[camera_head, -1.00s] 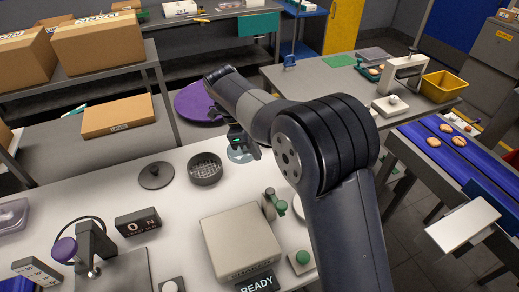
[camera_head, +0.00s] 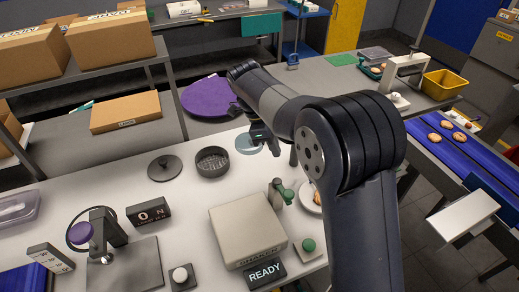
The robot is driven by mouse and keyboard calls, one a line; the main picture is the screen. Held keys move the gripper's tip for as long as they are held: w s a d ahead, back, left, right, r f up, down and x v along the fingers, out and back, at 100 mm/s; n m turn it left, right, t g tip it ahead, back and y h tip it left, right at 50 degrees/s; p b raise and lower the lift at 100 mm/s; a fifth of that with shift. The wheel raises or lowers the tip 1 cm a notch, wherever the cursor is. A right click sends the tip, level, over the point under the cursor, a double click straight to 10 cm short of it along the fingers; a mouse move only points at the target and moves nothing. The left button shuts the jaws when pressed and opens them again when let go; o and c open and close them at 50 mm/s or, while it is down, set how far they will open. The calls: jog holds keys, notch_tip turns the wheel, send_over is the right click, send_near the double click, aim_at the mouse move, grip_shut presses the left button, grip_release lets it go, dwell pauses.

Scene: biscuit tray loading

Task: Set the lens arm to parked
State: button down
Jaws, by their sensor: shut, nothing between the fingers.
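What looks like the lens arm (camera_head: 104,228) stands at the lower left of the white table, on a dark flat base plate (camera_head: 128,266). It has a grey post, a purple knob (camera_head: 80,233) and a thin dark loop. No marking on it that names a position can be read. My gripper (camera_head: 264,146) is far from it, up and to the right, over the table's far edge beside a pale blue disc (camera_head: 246,144). The gripper is shut and empty, with its tips small and partly dark against the background.
Near the lens arm are a block reading "ON" (camera_head: 149,212), a white button (camera_head: 181,276) and a striped label block (camera_head: 50,258). A dark round tin (camera_head: 212,162), a lid (camera_head: 164,168) and a beige box (camera_head: 246,232) with a "READY" sign (camera_head: 265,273) lie between it and my arm.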

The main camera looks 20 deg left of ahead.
jog(key=w+v, duration=0.2)
jog(key=v, duration=0.7)
jog(key=shift+r, duration=0.35)
jog(key=shift+a, duration=0.1)
